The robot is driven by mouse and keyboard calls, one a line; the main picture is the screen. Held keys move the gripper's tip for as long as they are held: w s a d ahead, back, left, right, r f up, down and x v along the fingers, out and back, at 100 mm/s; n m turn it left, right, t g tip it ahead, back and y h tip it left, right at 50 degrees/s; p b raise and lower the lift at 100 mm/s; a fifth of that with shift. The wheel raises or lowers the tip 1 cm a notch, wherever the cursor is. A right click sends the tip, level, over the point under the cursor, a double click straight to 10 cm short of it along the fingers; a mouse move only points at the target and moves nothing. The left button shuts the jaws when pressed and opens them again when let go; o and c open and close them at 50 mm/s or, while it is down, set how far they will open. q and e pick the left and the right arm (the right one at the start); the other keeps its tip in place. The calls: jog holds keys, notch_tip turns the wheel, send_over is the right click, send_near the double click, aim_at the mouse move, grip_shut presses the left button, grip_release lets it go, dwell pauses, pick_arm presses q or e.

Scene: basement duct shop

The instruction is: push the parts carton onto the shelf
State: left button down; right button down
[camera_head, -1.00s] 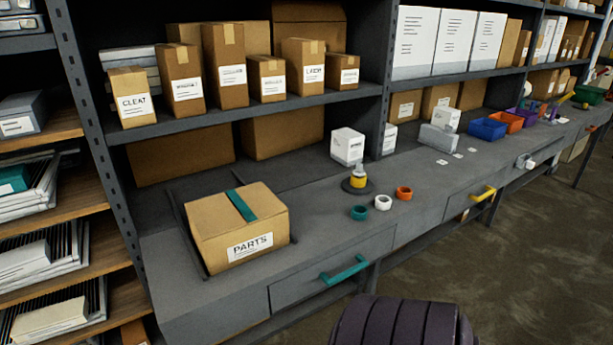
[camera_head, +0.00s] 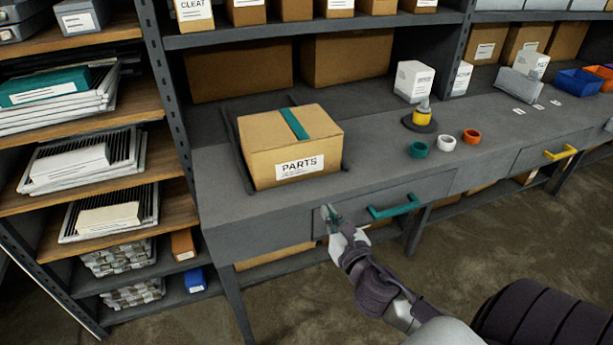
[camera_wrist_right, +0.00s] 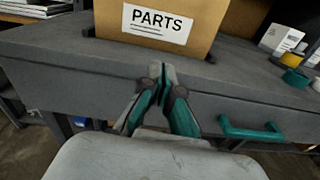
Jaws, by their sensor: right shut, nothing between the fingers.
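The parts carton (camera_head: 262,164) is a brown box with a teal tape strip and a white PARTS label. It sits upright on the grey bench top (camera_head: 383,176), between dark rails (camera_head: 233,155). The shelf bay (camera_head: 275,104) lies behind it. My right gripper (camera_head: 327,213) is in front of the bench's drawer face, below and in front of the carton. In the right wrist view its fingertips (camera_wrist_right: 162,72) are together and empty, just below the carton (camera_wrist_right: 165,48) and apart from it. My left gripper is not in view.
A teal drawer handle (camera_head: 394,207) sticks out right of my right gripper. A wooden-shelved rack (camera_head: 75,190) stands at the left.

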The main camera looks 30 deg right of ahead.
notch_tip(320, 180, up, 2)
jog(key=p, duration=0.3)
send_near(303, 165)
jog(key=shift+n+t, duration=0.3)
jog(key=shift+n, duration=0.1)
jog(key=x, duration=0.7)
jog(key=shift+w+f, duration=0.15)
jog(key=shift+f, duration=0.1)
jog(key=shift+b, duration=0.3)
jog(key=shift+w+d, duration=0.1)
jog(key=shift+w, duration=0.05)
